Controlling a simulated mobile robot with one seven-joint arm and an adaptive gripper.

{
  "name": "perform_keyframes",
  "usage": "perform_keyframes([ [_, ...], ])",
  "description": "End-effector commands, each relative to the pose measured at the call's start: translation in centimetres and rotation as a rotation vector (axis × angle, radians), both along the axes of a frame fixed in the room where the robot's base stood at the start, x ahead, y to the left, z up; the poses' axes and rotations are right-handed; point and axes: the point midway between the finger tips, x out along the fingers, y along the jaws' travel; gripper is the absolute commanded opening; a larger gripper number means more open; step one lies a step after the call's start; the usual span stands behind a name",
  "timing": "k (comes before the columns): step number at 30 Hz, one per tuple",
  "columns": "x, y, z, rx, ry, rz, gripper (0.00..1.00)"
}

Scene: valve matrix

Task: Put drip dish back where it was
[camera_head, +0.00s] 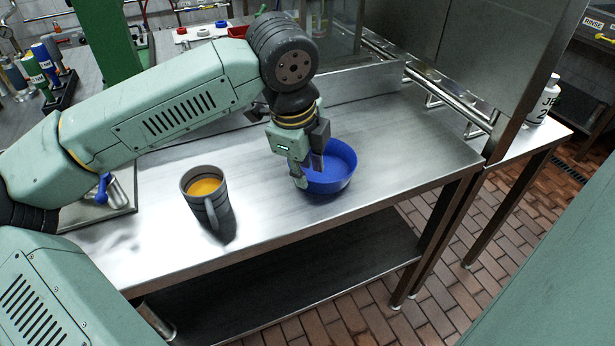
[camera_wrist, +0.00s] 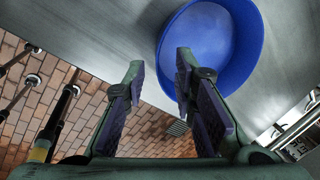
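The drip dish is likely the round blue bowl (camera_head: 338,178), standing upright on the steel table (camera_head: 265,215) near its right front part. It also shows at the top of the wrist view (camera_wrist: 208,40). My gripper (camera_head: 308,174) is at the left side of the bowl, pointing down. In the wrist view my gripper (camera_wrist: 158,60) is open with nothing clamped. One finger overlaps the bowl in the picture and the other is outside it, with the near rim between them. I cannot tell whether a finger touches the bowl.
A grey mug (camera_head: 206,200) with orange liquid stands left of the bowl. A tray with a blue-handled valve (camera_head: 103,190) is at the table's left. A steel rail (camera_head: 430,80) and panel bound the back right. A white bottle (camera_head: 545,100) stands far right. Table between mug and bowl is clear.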

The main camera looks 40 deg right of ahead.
Motion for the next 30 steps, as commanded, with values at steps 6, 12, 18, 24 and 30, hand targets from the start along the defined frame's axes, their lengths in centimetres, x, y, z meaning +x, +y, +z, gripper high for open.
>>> perform_keyframes([
  [6,-0.4,1.1,4.6,-0.001,-0.004,0.004,0.25],
  [12,-0.7,1.7,7.4,0.0,-0.002,0.003,0.25],
  [18,-0.9,1.9,8.3,-0.001,0.0,0.001,0.25],
  [24,-0.9,1.9,8.3,0.0,0.0,0.001,0.25],
  [30,-0.9,1.9,8.3,0.0,0.0,0.001,0.25],
])
